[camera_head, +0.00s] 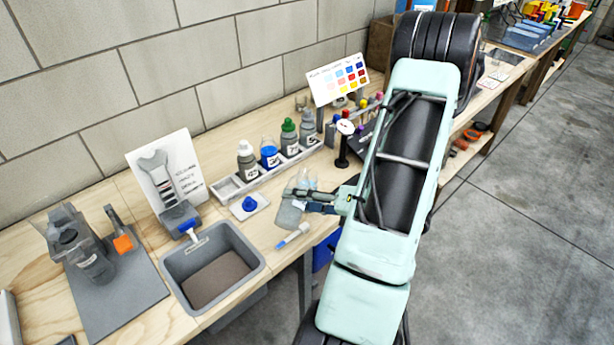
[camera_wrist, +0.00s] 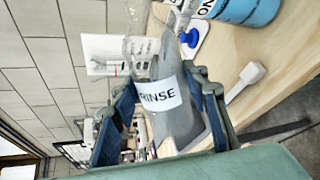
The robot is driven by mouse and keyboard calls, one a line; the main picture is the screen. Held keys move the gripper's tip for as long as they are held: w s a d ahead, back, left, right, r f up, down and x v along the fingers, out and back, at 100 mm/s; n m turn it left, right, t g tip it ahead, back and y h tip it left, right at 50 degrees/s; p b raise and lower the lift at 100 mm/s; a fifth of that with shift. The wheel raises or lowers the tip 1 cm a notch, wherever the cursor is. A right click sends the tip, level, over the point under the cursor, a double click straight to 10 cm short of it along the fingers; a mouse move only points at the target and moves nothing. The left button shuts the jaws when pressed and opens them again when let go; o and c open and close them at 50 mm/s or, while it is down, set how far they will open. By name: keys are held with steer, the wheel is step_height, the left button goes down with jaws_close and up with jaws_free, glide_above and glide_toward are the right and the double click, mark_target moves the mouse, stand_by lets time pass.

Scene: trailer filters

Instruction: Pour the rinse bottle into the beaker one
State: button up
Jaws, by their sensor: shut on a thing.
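The rinse bottle, grey and translucent with a white RINSE label, is between my gripper's fingers in the wrist view (camera_wrist: 182,122). In the head view the bottle (camera_head: 289,216) is at the bench's front part, and my gripper (camera_head: 298,197) is shut on it. The bottle looks tilted in the wrist view, where the camera is turned too. Clear glassware (camera_head: 307,178) stands just behind my gripper, partly hidden; I cannot tell which piece is beaker one. Clear glass also shows beyond the bottle in the wrist view (camera_wrist: 138,45). No liquid is visibly flowing.
A grey rack (camera_head: 226,190) with several capped bottles stands behind. A white pad with a blue knob (camera_head: 249,205) lies left of the bottle, and a white-and-blue pen-like item (camera_head: 292,236) lies in front. A grey sink (camera_head: 168,275) is further left.

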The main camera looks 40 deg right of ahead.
stand_by(0.8)
steer(key=shift+w+d+r+m+g+y+p, duration=0.15)
steer(key=shift+r+m+p, duration=0.25)
steer(key=shift+r+p, duration=0.65)
steer(key=shift+w+d+r+m+g+y+p, duration=0.15)
steer(key=shift+r+m+p, duration=0.25)
steer(key=shift+p, duration=1.2)
steer(key=shift+f+m+y+p, duration=0.1)
steer(key=shift+m+y+p, duration=0.2)
steer(key=shift+m+p, duration=0.35)
stand_by(1.1)
